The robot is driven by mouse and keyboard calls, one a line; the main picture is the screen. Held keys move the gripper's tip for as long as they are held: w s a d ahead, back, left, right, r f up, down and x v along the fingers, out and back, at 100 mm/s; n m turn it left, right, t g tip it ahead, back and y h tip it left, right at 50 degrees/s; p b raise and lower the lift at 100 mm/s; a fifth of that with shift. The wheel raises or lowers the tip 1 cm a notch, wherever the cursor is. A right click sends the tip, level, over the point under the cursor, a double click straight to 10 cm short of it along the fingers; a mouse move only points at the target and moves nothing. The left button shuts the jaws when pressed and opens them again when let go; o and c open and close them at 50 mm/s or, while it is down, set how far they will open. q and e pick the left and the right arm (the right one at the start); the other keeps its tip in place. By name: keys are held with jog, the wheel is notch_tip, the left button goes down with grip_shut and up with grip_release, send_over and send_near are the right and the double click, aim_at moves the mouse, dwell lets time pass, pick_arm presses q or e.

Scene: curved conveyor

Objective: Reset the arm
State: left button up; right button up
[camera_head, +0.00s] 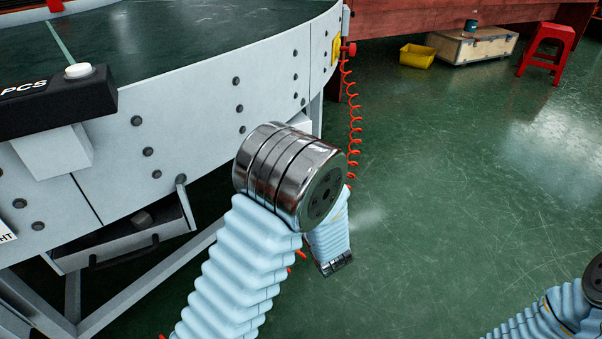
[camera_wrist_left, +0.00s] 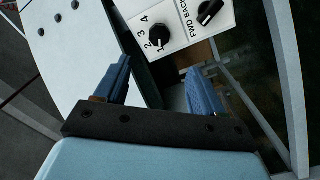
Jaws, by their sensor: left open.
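My left arm (camera_head: 235,265) rises from the bottom of the head view, with its shiny metal joint (camera_head: 280,175) in front of the conveyor's side. A further ribbed part of it hangs behind that joint; the left gripper is hidden in this view. In the left wrist view my left gripper (camera_wrist_left: 162,82) has its two blue fingers spread apart, with nothing held between them. A white control box (camera_wrist_left: 190,22) with two black knobs lies beyond the fingertips. My right arm (camera_head: 555,315) shows only at the lower right corner of the head view, its gripper out of frame.
The curved conveyor (camera_head: 205,105) with its white side wall fills the left. An open drawer (camera_head: 130,235) hangs under it. A coiled red cable (camera_head: 352,110) hangs beside the arm. Green floor (camera_head: 450,190) is clear at right. A yellow bin (camera_head: 417,56), wooden case (camera_head: 470,46) and red stool (camera_head: 547,52) stand far back.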

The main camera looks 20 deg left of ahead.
pick_arm(q)
jog(key=s+d+f+m+g+h, duration=0.25)
jog(key=f+m+h, duration=0.35)
jog(key=f, duration=0.6)
jog(key=s+d+f+m+g+h, duration=0.25)
jog(key=f+m+h, duration=0.25)
jog(key=f, duration=0.7)
jog(key=s+d+f+m+g+h, duration=0.3)
jog(key=s+d+m, duration=0.15)
jog(key=s, duration=0.35)
jog(key=s+d+f+m+g+h, duration=0.3)
jog(key=s+d+h, duration=0.15)
jog(key=s, duration=0.35)
notch_tip(320, 180, up, 13)
jog(key=d+p, duration=0.1)
jog(key=p, duration=1.2)
jog(key=shift+s+p, duration=0.15)
jog(key=shift+p, duration=0.15)
jog(key=shift+y, duration=0.25)
